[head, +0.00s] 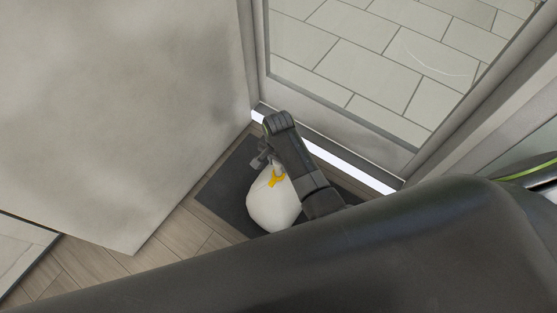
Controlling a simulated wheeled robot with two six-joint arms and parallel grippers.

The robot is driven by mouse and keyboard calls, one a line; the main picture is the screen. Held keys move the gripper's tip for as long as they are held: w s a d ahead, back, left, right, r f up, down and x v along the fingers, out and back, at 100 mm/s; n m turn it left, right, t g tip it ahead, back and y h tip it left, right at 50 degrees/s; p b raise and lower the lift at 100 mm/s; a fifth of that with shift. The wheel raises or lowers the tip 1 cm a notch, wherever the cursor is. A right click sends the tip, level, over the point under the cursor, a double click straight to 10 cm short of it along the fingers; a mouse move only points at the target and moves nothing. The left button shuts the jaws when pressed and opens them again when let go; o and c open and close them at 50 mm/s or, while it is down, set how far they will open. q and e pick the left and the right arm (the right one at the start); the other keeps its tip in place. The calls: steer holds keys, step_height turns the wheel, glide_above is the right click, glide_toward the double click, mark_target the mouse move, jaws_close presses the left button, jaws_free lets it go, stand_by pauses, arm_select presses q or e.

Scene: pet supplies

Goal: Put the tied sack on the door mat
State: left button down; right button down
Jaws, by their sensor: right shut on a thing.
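The tied sack (272,207) is white and rounded, with a yellow tie (276,179) at its top. It is over the dark grey door mat (228,194), near the mat's middle; I cannot tell whether it rests on the mat or hangs just above it. My right gripper (264,163) is at the sack's top beside the yellow tie, shut on the sack. Its fingertips are partly hidden by the wrist. My right arm covers the mat's right part and lower edge. My left gripper is not in view.
A glazed door or window frame (345,121) stands just behind the mat, with paving (390,50) beyond the glass. A large pale panel (120,100) stands on the left. Wooden floor (180,236) shows free to the left of the mat.

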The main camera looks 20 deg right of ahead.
steer(key=shift+w+r, duration=0.1)
steer(key=shift+w, duration=0.05)
steer(key=c, duration=1.4)
jaws_free()
steer(key=shift+f, duration=0.2)
steer(key=o, duration=0.4)
steer(key=shift+o, duration=0.2)
steer(key=shift+r, duration=0.5)
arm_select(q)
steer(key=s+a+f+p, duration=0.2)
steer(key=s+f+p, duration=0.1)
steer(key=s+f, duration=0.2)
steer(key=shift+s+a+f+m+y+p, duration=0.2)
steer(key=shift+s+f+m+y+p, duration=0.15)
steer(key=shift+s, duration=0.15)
arm_select(e)
step_height(320, 180, up, 11)
steer(key=shift+r, duration=0.15)
